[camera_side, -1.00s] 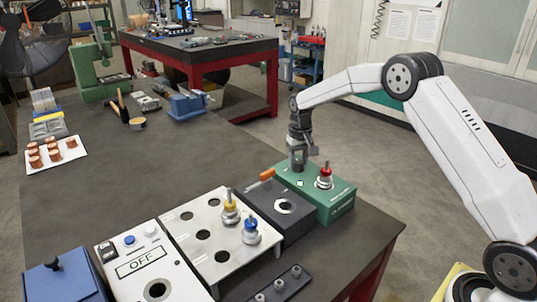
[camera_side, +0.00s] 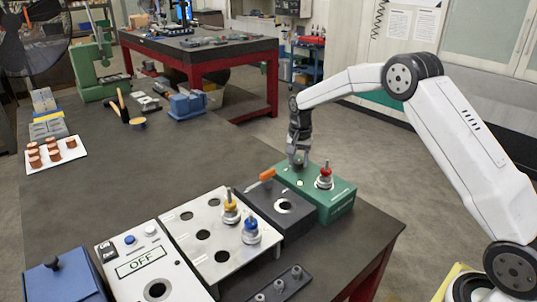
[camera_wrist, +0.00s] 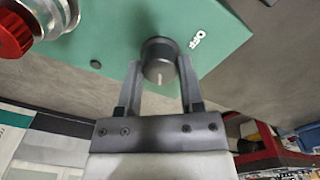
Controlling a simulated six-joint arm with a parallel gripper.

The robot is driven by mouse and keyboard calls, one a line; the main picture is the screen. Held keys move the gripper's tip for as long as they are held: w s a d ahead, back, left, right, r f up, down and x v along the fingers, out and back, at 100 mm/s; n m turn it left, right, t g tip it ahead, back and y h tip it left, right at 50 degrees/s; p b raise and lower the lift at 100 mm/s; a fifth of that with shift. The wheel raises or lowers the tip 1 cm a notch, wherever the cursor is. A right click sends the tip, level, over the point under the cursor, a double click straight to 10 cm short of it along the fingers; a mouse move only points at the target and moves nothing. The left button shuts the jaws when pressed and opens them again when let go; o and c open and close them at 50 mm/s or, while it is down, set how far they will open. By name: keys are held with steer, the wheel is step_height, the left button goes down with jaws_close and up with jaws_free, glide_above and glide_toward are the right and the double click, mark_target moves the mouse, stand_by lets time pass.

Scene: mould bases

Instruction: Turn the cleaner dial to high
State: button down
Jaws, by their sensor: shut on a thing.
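The cleaner is a green box (camera_side: 335,205) at the right end of the bench; its green top (camera_wrist: 105,45) fills much of the wrist view. Its dark round dial (camera_wrist: 158,50) has a white pointer mark, which faces down toward my gripper's palm. My gripper (camera_wrist: 160,80) is shut on the dial, one finger on each side; it also shows in the side view (camera_side: 298,160), upright over the box's far left part. An "OFF" label (camera_wrist: 198,39) is right of the dial. A small yellowish light (camera_side: 300,183) shows on the box. The dial is hidden in the side view.
A red-topped metal fitting (camera_side: 325,176) stands on the green box close to my gripper. A dark block (camera_side: 268,215) with an orange-handled tool (camera_side: 262,180) adjoins it. A pale plate (camera_side: 190,218) with holes and fittings lies further left.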

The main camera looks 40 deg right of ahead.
mark_target(299, 164)
steer(key=shift+r, duration=0.1)
steer(key=shift+c, duration=1.2)
jaws_free()
steer(key=shift+r, duration=3.85)
steer(key=shift+s+a, duration=0.1)
steer(key=shift+s+a+n, duration=0.35)
steer(key=shift+s+n, duration=0.05)
steer(key=s+a+f+n+t, duration=0.1)
steer(key=s+a+n, duration=0.2)
steer(key=s, duration=0.5)
steer(key=s+a+f+n, duration=0.2)
steer(key=s+a+n, duration=0.1)
steer(key=s, duration=0.6)
steer(key=s+a+f+n+t, duration=0.1)
steer(key=s+a+f+n, duration=0.1)
steer(key=s, duration=0.7)
steer(key=a+n, duration=0.1)
steer(key=a, duration=0.1)
steer(key=shift+s+a+f+n+t, duration=0.2)
steer(key=shift+a+f+n+t, duration=0.1)
steer(key=shift+n, duration=0.1)
